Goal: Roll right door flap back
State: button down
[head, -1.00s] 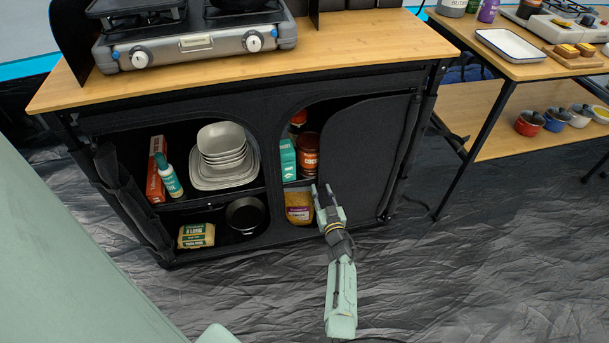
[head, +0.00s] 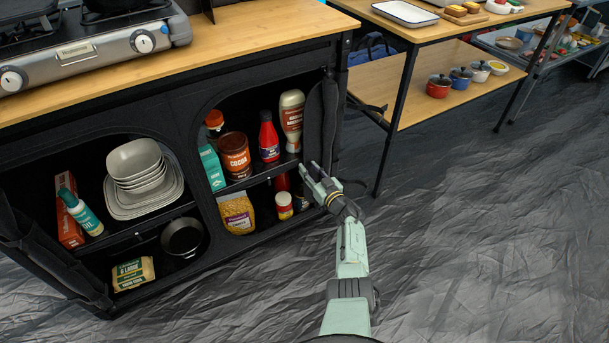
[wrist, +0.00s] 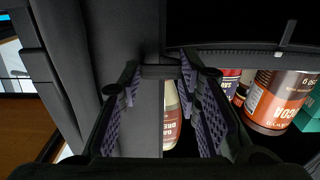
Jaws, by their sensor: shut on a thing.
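The right door flap (head: 322,120) of the black camping cupboard is dark fabric. It is bunched in a narrow upright fold along the right edge of the right opening, which stands uncovered. My gripper (head: 308,172) is at the lower part of this edge, shut on the flap. In the wrist view the flap (wrist: 140,50) is a dark grey panel reaching between the fingers of my gripper (wrist: 160,72). The exact grip line is too dark to make out.
The right compartment holds a cocoa jar (head: 235,155), a red bottle (head: 268,138) and a sauce bottle (head: 291,118) near the flap. A wooden side table (head: 385,85) stands to the right. The dark floor (head: 460,230) in front is clear.

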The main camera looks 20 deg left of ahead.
jog(key=c, duration=1.2)
grip_release()
jog(key=shift+a, duration=0.1)
jog(key=shift+s+d, duration=0.25)
jog(key=shift+d, duration=0.1)
jog(key=v, duration=1.1)
jog(key=shift+s, duration=0.15)
jog(key=shift+c, duration=0.6)
